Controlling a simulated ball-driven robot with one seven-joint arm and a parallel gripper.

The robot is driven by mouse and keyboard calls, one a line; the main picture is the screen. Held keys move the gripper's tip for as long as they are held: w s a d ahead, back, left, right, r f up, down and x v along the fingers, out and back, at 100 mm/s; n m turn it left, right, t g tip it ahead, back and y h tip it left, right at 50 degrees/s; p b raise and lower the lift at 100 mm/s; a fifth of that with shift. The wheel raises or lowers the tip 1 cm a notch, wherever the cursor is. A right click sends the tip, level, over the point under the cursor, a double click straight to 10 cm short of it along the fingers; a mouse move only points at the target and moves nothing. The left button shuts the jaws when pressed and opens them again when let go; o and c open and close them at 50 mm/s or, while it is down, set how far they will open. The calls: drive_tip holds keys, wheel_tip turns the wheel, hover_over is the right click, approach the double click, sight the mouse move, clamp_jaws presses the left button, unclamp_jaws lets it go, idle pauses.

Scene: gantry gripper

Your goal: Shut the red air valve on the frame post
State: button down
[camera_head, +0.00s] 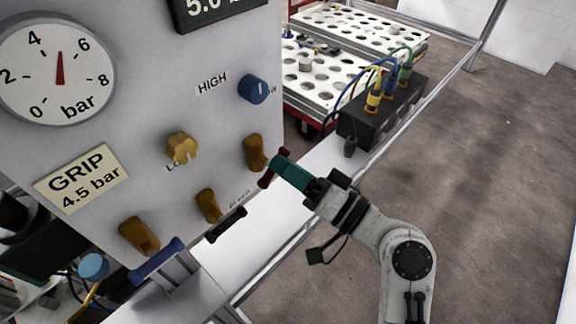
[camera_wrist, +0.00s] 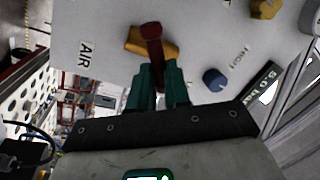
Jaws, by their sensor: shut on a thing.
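The air valve has a brass body (camera_head: 253,152) on the grey panel, with a dark red lever (camera_head: 265,182) standing out in front of it. In the wrist view the red lever (camera_wrist: 152,40) runs crosswise over the brass body (camera_wrist: 135,42), near an AIR label (camera_wrist: 86,55). My gripper (camera_head: 277,168) has green fingers and reaches the lever from the right. In the wrist view its fingers (camera_wrist: 161,72) are shut on the lever, one on each side. The fingers hide part of the lever.
A dial gauge (camera_head: 58,70) and a GRIP label (camera_head: 82,178) are on the panel. A blue knob (camera_head: 252,88) sits above the valve. A black lever (camera_head: 225,226) and a blue lever (camera_head: 158,262) are lower left. A black connector box (camera_head: 375,125) stands behind my gripper. Floor at right is clear.

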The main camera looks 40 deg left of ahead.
drive_tip(key=shift+w+d+f+m+t+p, duration=0.15)
drive_tip(key=shift+m+t+p, duration=0.6)
drive_tip(key=shift+m, duration=1.45)
drive_tip(key=shift+a+f+m+t+p, duration=0.1)
drive_tip(key=shift+m+t+p, duration=0.65)
drive_tip(key=shift+m, duration=1.45)
drive_tip(key=c, duration=1.2)
unclamp_jaws()
drive_tip(key=shift+f, duration=0.15)
drive_tip(key=shift+c, duration=0.2)
drive_tip(key=shift+o, duration=0.7)
drive_tip(key=s+d+f+b, duration=0.1)
drive_tip(key=d+f+b, duration=0.1)
drive_tip(key=d, duration=0.8)
drive_tip(key=shift+d+b, duration=0.3)
drive_tip(key=shift+b, duration=0.3)
